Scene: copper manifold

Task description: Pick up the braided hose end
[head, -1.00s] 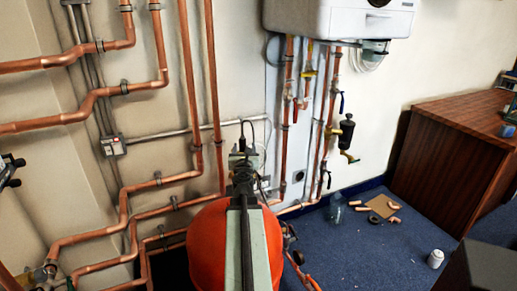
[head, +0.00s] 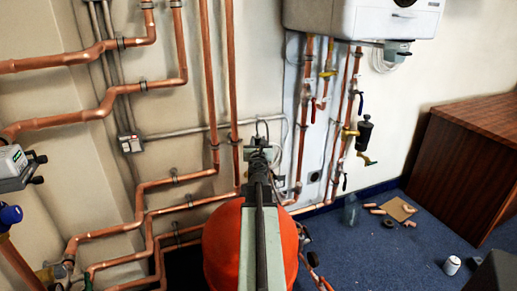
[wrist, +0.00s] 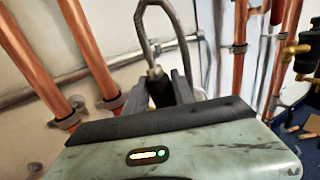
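The braided hose is a grey loop (wrist: 178,42) in the wrist view, rising from a small metal fitting and curving down on the right. Its end (wrist: 161,92) is a dark sleeve below that fitting, between the two dark fingers of my gripper (wrist: 160,88). The fingers look closed against the sleeve on both sides. The far run of the hose is hidden behind the gripper.
Copper pipes (head: 235,90) run up and along the wall close by. A white boiler (head: 360,18) hangs at upper right over valves. An orange-red vessel (head: 285,245) stands below my arm. A wooden cabinet (head: 465,165) is at right; the blue floor (head: 380,260) is partly clear.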

